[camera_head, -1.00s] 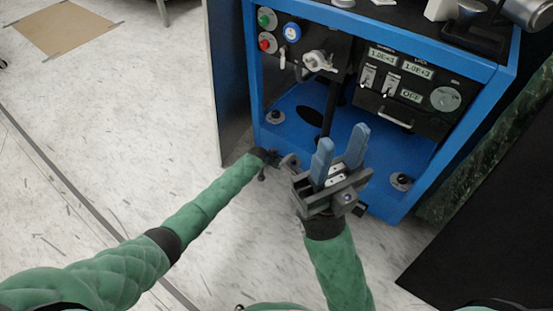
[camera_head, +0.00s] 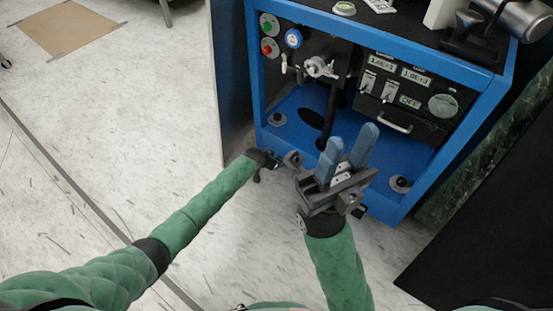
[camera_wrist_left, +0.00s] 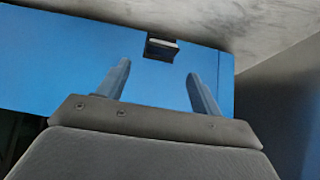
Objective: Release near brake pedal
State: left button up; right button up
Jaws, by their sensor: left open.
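The brake pedal (camera_wrist_left: 162,46) is a small dark tab with a pale edge on the cart's blue panel in the left wrist view. My left gripper (camera_wrist_left: 158,80) is open, its two fingers apart with nothing between them. The pedal lies just beyond and between the fingertips in the picture, with no visible contact. In the head view my left gripper (camera_head: 264,158) is at the cart's lower left edge, its fingers mostly hidden. My right gripper (camera_head: 353,142) is open and empty in front of the cart, its blue-grey fingers pointing up.
The blue vacuum cart (camera_head: 295,140) has knobs, switches and displays on its front. A dark panel (camera_head: 228,90) stands close on its left, and a black surface (camera_head: 490,220) is at the right.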

pick_arm(q)
jog(key=shift+v, duration=1.05)
